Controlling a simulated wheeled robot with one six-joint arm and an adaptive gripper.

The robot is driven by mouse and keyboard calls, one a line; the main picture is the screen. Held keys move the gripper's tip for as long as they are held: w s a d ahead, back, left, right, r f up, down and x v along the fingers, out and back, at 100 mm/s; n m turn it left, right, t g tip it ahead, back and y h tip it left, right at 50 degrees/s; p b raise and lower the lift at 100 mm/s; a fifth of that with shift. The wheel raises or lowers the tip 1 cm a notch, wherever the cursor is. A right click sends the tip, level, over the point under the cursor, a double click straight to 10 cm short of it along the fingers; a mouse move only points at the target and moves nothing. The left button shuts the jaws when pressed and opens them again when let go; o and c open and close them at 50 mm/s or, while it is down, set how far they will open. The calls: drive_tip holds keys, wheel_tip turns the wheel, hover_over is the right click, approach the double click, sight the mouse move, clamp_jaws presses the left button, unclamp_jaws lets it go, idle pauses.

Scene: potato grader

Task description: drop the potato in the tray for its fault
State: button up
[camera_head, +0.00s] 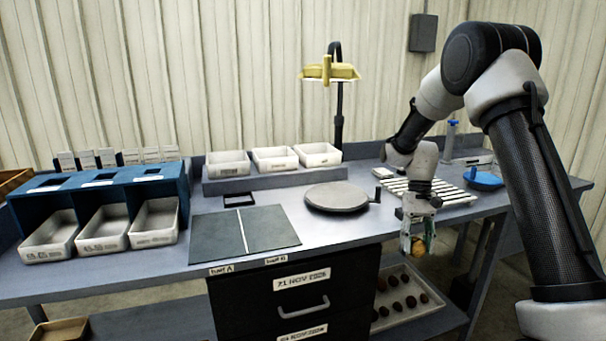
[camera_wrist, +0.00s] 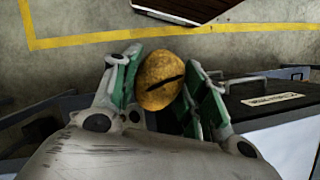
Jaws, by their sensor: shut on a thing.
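My gripper (camera_head: 417,243) is shut on a yellow-brown potato (camera_head: 417,248) and holds it beside the front edge of the bench. In the wrist view the potato (camera_wrist: 160,80) sits between the green finger pads and shows a dark slit across its surface. Three white trays stand on a raised grey shelf at the back: a left one (camera_head: 228,171), a middle one (camera_head: 275,166) and a right one (camera_head: 318,161). Their labels are too small to read. Three more labelled white bins (camera_head: 153,241) sit under a blue sizing rack (camera_head: 105,182) at the left.
A round grey turntable (camera_head: 337,209), a dark two-part mat (camera_head: 245,246) and a slatted white rack (camera_head: 440,199) lie on the bench. A lamp (camera_head: 338,110) stands behind. A blue dish (camera_head: 483,181) is at the right. A lower tray (camera_head: 385,330) holds several dark potatoes.

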wheel_tip(320, 180, down, 8)
drive_tip(key=a, duration=0.1)
drive_tip(key=shift+s+a+r+n, duration=0.15)
drive_tip(key=shift+s+a+n, duration=0.15)
drive_tip(key=shift+s+a, duration=0.1)
